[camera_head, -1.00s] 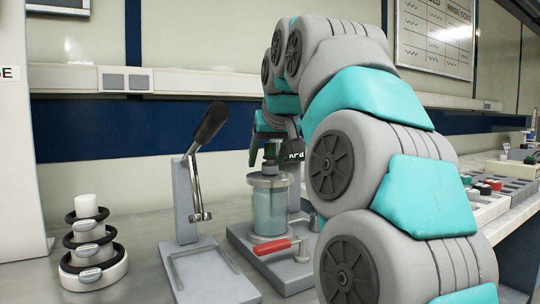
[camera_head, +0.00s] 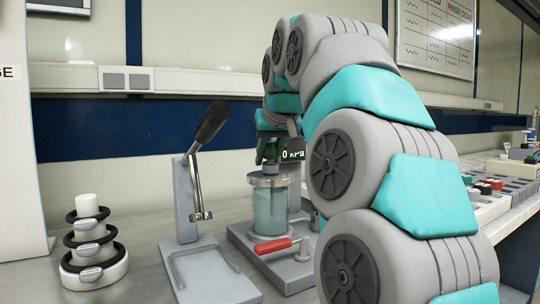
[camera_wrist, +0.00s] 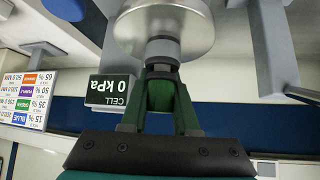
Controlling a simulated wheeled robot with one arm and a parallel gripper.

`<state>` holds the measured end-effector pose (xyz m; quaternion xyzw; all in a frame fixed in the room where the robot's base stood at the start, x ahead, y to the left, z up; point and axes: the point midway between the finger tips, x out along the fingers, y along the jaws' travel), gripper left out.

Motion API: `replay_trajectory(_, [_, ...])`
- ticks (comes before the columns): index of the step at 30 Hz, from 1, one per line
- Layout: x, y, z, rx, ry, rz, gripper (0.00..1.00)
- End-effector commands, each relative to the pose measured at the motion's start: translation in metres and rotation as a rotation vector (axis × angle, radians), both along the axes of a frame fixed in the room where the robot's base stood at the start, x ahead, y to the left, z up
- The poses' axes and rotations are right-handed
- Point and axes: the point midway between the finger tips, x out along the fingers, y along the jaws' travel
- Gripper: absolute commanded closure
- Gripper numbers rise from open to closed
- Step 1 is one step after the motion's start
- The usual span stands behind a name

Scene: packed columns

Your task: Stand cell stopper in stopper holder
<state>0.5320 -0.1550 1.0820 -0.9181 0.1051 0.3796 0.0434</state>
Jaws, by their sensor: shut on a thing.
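My gripper (camera_head: 268,150) is above the glass cell (camera_head: 269,207). Its green fingers (camera_wrist: 162,70) are shut on the short grey knob (camera_wrist: 162,48) of the cell stopper. The stopper's wide silver disc (camera_wrist: 165,22) fills the top middle of the wrist view, beyond the fingertips. In the head view the stopper (camera_head: 269,180) sits at the cell's mouth, and I see no clear gap between them. I cannot pick out the stopper holder with certainty in either view.
A grey lever stand (camera_head: 186,205) with a black handle is left of the cell. A red-handled clamp (camera_head: 273,245) is in front of it. A ring stand (camera_head: 88,235) is at far left. A pressure display (camera_head: 292,154) reads 0 kPa. Trays (camera_head: 510,185) are at right.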

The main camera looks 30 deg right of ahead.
Motion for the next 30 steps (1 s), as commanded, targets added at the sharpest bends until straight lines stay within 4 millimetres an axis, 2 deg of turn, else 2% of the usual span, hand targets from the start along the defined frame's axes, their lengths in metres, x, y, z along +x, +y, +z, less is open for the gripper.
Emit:
replay_trajectory(7, [0.0,0.0,0.001,0.0,0.002,0.0,1.0])
replay_trajectory(30, [0.001,0.0,0.031,0.0,0.001,-0.001,1.0])
